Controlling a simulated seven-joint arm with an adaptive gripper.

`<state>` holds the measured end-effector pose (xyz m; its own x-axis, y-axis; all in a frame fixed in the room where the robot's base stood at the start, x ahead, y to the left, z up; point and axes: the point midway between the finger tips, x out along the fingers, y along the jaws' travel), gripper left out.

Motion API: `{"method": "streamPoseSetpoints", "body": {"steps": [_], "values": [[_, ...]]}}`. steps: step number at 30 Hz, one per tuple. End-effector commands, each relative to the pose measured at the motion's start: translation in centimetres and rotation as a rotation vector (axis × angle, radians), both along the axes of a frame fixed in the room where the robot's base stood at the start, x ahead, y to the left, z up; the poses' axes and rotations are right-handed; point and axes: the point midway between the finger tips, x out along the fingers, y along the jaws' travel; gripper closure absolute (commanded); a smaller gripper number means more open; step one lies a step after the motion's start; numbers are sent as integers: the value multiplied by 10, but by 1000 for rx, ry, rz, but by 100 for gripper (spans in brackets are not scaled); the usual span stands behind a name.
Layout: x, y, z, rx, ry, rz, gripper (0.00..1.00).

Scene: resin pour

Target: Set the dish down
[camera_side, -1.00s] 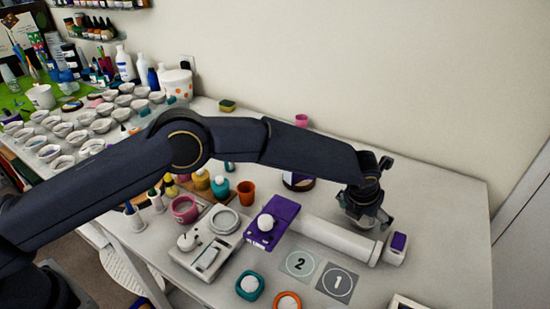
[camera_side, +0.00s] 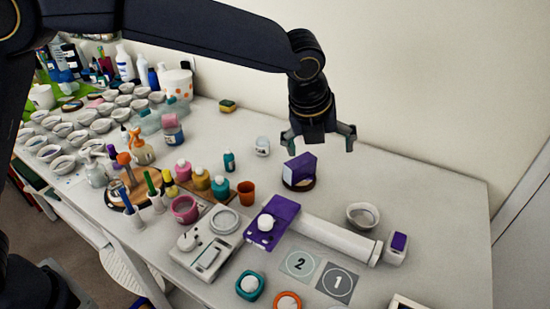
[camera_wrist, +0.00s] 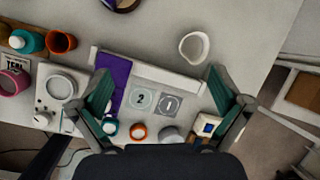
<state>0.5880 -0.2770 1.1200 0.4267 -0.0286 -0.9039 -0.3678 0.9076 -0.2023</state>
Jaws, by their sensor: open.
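The dish (camera_side: 362,215), a small white-grey bowl, sits upright on the white table behind the right part of the long white bar. It also shows in the wrist view (camera_wrist: 194,47), and nothing holds it. My gripper (camera_side: 319,143) is open and empty, raised well above the table and to the left of the dish in the side view. In the wrist view its spread fingers (camera_wrist: 160,98) frame the numbered squares from above, with the dish beyond them.
Squares numbered 2 (camera_side: 299,263) and 1 (camera_side: 338,282) lie in front. A purple item on a round base (camera_side: 299,173) stands behind. Bottles and cups crowd the left.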

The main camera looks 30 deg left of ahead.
Motion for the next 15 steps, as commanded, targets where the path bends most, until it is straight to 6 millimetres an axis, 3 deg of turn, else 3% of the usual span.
{"method": "streamPoseSetpoints", "body": {"steps": [1,6,10,12,15], "values": [[-11,37,27,-69,-11,187,0],[-78,149,78,-365,-25,896,0],[-147,216,88,-630,-37,1438,0],[-184,241,85,-777,-35,1708,0],[-227,263,73,-964,-22,2027,0]]}}
